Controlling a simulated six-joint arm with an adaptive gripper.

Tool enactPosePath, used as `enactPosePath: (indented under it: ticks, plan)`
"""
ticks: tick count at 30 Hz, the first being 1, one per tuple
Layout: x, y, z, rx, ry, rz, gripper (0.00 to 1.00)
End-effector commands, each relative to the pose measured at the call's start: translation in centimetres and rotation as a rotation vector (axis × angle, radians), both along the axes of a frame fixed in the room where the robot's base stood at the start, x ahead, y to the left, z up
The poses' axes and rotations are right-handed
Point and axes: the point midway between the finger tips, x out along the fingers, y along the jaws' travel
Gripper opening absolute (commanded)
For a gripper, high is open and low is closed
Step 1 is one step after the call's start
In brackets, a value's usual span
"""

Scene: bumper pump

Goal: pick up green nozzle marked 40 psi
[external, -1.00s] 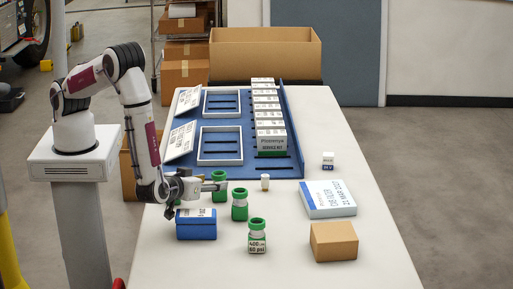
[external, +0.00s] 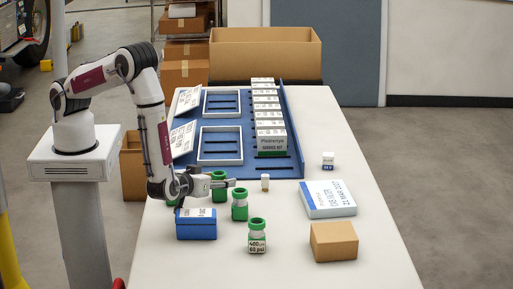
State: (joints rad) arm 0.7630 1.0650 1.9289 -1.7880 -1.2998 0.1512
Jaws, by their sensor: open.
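Several green-and-white nozzles stand upright on the table. The front nozzle (external: 257,237) reads 400 µm, 60 psi. A middle nozzle (external: 239,207) stands behind and left of it. A rear nozzle (external: 219,193) is partly hidden by my gripper. The labels of the middle and rear nozzles are too small or covered, so I cannot tell which is marked 40 psi. My gripper (external: 206,192) is open and empty, above the blue box and beside the rear nozzle. One finger reaches right across the rear nozzle in this view; I cannot tell whether it touches.
A blue box (external: 196,229) sits just below my gripper. A blue rack (external: 284,150) with white cartons is behind.

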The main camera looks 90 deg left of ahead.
Motion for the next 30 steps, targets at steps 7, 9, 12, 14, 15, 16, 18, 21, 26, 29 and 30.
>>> enactPosePath:
  ticks: [7, 9, 12, 14, 15, 16, 18, 21, 26, 29, 30]
  plan:
    - [0.34, 0.50, -0.19, 0.000, 0.000, -0.001, 0.50]
    - [0.34, 0.49, -0.18, 0.000, 0.000, -0.001, 0.50]
    - [0.33, 0.47, -0.18, 0.000, 0.000, -0.001, 0.50]
    - [0.33, 0.47, -0.18, 0.000, 0.000, -0.001, 0.50]
    - [0.33, 0.46, -0.17, 0.000, 0.000, -0.001, 0.50]
    - [0.33, 0.46, -0.17, 0.000, 0.000, -0.001, 0.50]
    - [0.33, 0.46, -0.17, 0.000, 0.000, -0.001, 0.50]
    - [0.33, 0.45, -0.16, 0.000, 0.000, -0.001, 0.29]
    - [0.33, 0.45, -0.16, 0.000, 0.000, -0.001, 0.02]
    - [0.34, 0.45, -0.13, 0.000, 0.000, -0.001, 0.02]
    - [0.34, 0.45, -0.13, 0.000, 0.000, -0.001, 0.02]
